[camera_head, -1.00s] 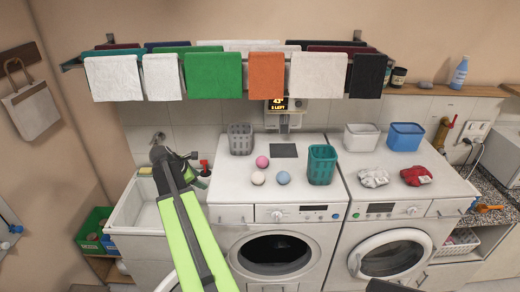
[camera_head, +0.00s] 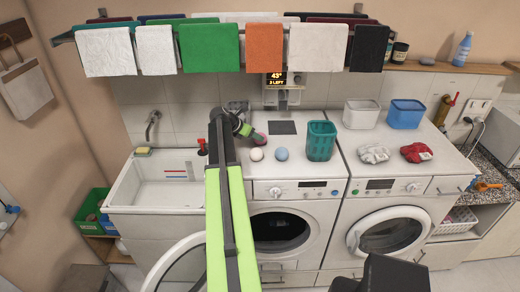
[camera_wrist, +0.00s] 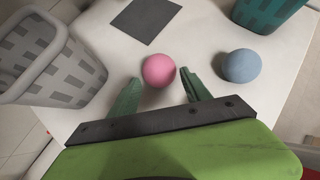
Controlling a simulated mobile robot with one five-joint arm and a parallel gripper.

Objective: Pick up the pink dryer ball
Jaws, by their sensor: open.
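The pink dryer ball (camera_wrist: 159,70) rests on the white top of the left washing machine. In the wrist view it lies just beyond and between the tips of my gripper (camera_wrist: 162,85), whose two green fingers are spread apart with nothing held. In the head view my gripper (camera_head: 246,131) is over the back left of the machine top, and the pink ball (camera_head: 260,138) shows partly behind it. A blue ball (camera_head: 282,154) and a white ball (camera_head: 256,154) lie nearer the front edge.
A grey basket (camera_wrist: 62,66) stands left of the pink ball and a teal basket (camera_head: 321,141) to the right. A dark flat square (camera_head: 282,127) lies behind. Folded towels (camera_head: 208,47) hang above. A sink (camera_head: 165,180) is at left.

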